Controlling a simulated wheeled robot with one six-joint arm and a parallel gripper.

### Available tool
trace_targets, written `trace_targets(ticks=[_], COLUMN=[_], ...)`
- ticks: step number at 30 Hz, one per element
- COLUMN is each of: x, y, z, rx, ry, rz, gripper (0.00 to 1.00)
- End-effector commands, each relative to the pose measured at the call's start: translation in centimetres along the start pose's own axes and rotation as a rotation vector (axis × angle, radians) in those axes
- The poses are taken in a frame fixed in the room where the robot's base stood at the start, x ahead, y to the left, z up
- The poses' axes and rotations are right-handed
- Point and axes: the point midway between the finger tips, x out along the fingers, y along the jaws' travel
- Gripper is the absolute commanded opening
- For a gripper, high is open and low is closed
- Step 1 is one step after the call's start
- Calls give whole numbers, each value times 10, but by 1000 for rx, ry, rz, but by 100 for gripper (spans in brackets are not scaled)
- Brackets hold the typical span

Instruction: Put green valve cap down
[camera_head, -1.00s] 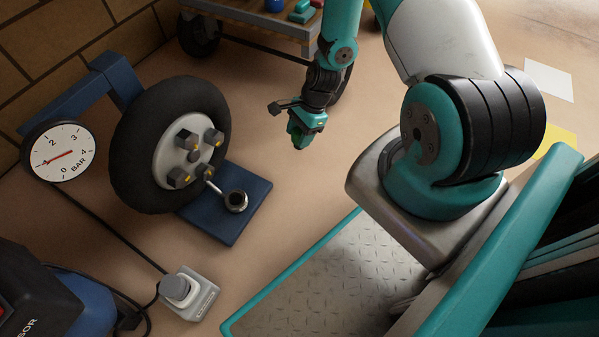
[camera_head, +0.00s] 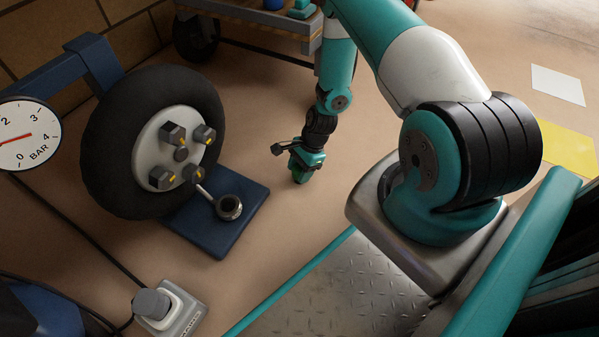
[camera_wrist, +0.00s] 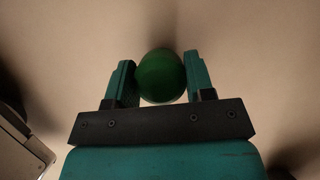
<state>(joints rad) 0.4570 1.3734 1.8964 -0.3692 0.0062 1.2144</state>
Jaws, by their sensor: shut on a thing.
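My gripper (camera_wrist: 161,82) is shut on the green valve cap (camera_wrist: 161,76), which sits between its two teal fingers in the wrist view. The cap looks round and dark green from above. In the head view my gripper (camera_head: 301,172) points down low over the tan floor, to the right of the wheel. The cap is hard to separate from the teal fingers there. I cannot tell whether the cap touches the floor.
A yellow sheet (camera_head: 568,150) lies right.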

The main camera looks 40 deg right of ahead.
Motion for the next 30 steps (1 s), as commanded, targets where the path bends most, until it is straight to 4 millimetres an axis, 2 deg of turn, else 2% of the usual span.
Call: trace_targets(ticks=[8,9,11,12,19,22,26,30], x=[2,1,1,1,0,-6,-29,-63], y=[0,0,0,0,0,0,0,-1], z=[-1,-1,0,0,0,2,2,3], rx=[0,0,0,0,0,0,3,2], ry=[0,0,0,0,0,0,1,1], rz=[0,0,0,0,0,-1,-2,-3], gripper=[25,58,72,74,74,74,74,74])
